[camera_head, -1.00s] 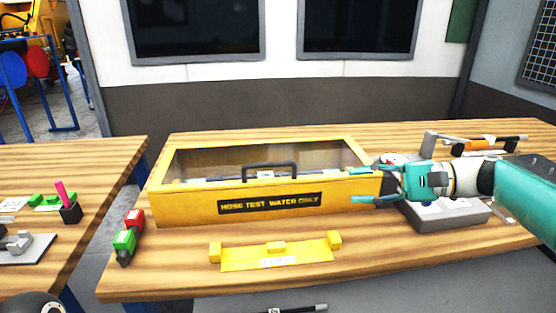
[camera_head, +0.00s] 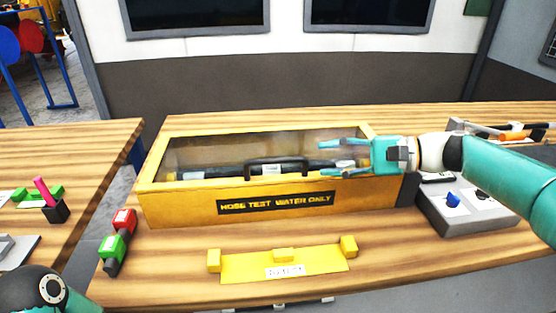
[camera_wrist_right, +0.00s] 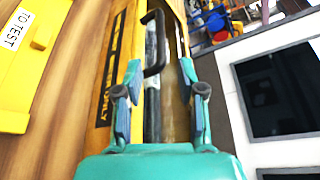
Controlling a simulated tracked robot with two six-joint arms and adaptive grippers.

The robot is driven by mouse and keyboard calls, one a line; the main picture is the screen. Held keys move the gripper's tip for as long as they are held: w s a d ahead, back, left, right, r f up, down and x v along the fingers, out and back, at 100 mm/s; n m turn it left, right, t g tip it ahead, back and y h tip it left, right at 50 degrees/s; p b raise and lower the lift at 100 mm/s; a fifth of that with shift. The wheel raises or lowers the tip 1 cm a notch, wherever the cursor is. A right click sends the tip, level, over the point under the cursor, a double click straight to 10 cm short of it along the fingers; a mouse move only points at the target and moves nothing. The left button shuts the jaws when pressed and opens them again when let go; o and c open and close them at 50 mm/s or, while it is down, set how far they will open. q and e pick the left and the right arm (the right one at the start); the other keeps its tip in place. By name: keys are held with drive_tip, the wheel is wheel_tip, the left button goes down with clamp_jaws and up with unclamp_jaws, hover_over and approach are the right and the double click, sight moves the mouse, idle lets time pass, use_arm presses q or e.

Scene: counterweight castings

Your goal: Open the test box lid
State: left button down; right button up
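The yellow test box (camera_head: 170,211) stands on the wooden workbench, marked "HOSE TEST WATER ONLY". Its clear lid (camera_head: 215,150) is down, and a black handle (camera_head: 276,162) stands at its front edge. A dark hose with pale bands shows through the lid. My right gripper (camera_head: 322,158) is open and empty over the right part of the lid, its fingers pointing left toward the handle. In the right wrist view the open fingers (camera_wrist_right: 158,100) are apart, with the handle (camera_wrist_right: 155,40) ahead of them, not between them. My left gripper is not clearly in view.
A yellow "TO TEST" holder (camera_head: 245,264) lies in front of the box. Red and green blocks (camera_head: 118,237) stand left of it. A grey control box (camera_head: 468,207) with a blue knob is at right. Another table (camera_head: 90,150) is at left, across a gap.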

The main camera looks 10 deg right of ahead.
sight(289, 161)
drive_tip(key=x, duration=1.1)
clamp_jaws()
drive_tip(key=shift+f, duration=0.1)
